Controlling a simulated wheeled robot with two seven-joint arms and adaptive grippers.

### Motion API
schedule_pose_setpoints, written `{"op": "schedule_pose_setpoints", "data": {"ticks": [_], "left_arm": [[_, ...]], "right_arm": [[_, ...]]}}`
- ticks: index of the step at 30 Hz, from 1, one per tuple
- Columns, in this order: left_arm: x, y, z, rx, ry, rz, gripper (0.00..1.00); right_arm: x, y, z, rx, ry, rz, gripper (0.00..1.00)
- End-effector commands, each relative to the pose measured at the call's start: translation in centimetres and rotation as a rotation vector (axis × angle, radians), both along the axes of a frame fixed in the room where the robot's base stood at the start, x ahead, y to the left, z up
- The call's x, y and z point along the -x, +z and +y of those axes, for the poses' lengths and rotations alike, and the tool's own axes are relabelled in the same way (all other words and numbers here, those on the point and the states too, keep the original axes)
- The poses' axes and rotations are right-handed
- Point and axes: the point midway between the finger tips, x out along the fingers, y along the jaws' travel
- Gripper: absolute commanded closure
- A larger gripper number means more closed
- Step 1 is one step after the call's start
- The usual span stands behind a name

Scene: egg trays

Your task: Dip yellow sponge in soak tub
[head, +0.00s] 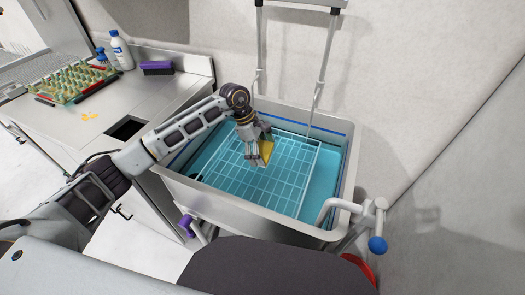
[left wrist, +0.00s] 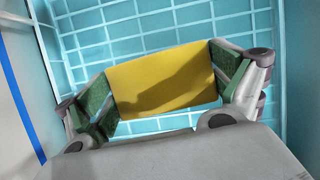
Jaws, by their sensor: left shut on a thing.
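The yellow sponge (left wrist: 162,82) is held between the two fingers of my left gripper (left wrist: 160,92), and the green finger pads press on its two ends. In the head view my left gripper (head: 258,150) points down over the soak tub (head: 347,170), with the sponge (head: 267,149) partly hidden by the fingers. The tub is a grey basin with blue-green liquid and a white wire rack (head: 285,170) in it. The sponge is above the rack; I cannot tell if it touches the liquid. My right gripper is not in view.
A counter (head: 60,125) on the left carries an egg tray (head: 70,82), a white bottle (head: 121,50), a purple brush-like block (head: 157,68) and a yellow spill (head: 90,116). A tap with a blue knob (head: 377,245) stands at the tub's front right corner. Upright rack posts (head: 325,70) rise behind.

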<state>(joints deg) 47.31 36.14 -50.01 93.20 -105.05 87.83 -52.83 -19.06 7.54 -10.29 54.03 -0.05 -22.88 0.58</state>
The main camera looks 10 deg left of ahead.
Motion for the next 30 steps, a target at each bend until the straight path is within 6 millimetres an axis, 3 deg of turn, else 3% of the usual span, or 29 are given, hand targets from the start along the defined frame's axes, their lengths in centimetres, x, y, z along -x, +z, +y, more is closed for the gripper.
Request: {"op": "schedule_pose_setpoints", "data": {"ticks": [17,30], "left_arm": [[0.0,0.1,0.0,0.0,0.0,0.0,0.26],[0.0,2.2,0.0,-0.001,0.0,0.0,0.26]], "right_arm": [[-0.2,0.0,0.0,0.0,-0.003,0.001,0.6],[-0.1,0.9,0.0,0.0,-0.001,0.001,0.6]]}}
